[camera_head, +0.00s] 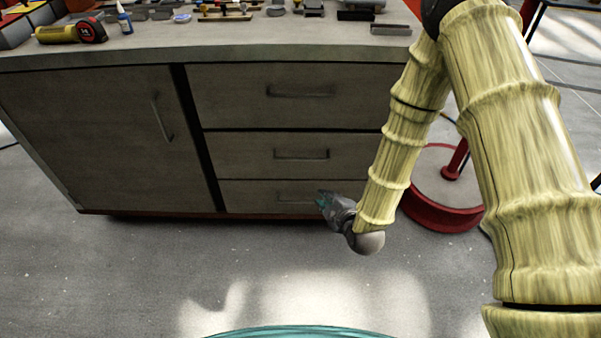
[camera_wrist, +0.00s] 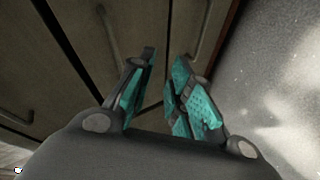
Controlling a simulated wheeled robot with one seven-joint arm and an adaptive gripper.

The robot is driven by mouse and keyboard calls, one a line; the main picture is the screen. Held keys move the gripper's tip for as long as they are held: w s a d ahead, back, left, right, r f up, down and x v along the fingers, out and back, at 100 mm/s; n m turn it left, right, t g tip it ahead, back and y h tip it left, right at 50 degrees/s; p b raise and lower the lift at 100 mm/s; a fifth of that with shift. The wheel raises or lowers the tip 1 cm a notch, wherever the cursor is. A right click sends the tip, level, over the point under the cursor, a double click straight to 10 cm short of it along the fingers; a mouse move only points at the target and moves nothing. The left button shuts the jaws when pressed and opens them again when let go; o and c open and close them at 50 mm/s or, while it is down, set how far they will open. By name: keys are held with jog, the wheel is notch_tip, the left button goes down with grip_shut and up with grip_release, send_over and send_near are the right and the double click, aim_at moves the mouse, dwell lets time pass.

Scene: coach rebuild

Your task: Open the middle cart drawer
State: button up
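The grey cart has three stacked drawers on its right side. The middle drawer (camera_head: 240,155) is shut, its front level with the others, and its bar handle (camera_head: 301,155) is bare. My gripper (camera_head: 322,199) is low in front of the bottom drawer (camera_head: 252,197), just right of that drawer's handle (camera_head: 292,200). In the wrist view my gripper (camera_wrist: 163,72) is open, with teal pads apart and nothing between them. One handle (camera_wrist: 108,34) shows left of the fingers and another (camera_wrist: 208,30) to the right; neither is held.
The top drawer (camera_head: 225,95) and the left cabinet door (camera_head: 90,135) are shut. A red round base (camera_head: 445,205) stands right of the cart. The floor in front (camera_head: 130,270) is clear.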

aim_at(301, 159)
jog(key=w+a+n+t+b, duration=0.1)
jog(key=w+a+b, duration=0.1)
jog(key=w, duration=0.3)
jog(key=w+a+r+n+t+y+b, duration=0.1)
jog(key=w+a+n+b, duration=0.1)
jog(key=w, duration=0.3)
jog(key=w+a+n+b, duration=0.1)
jog(key=w+a+b, duration=0.1)
jog(key=w+a, duration=0.2)
jog(key=shift+w+r+n+t+y, duration=0.15)
jog(key=shift+w+n+t+y, duration=0.2)
jog(key=shift+w, duration=0.55)
grip_shut()
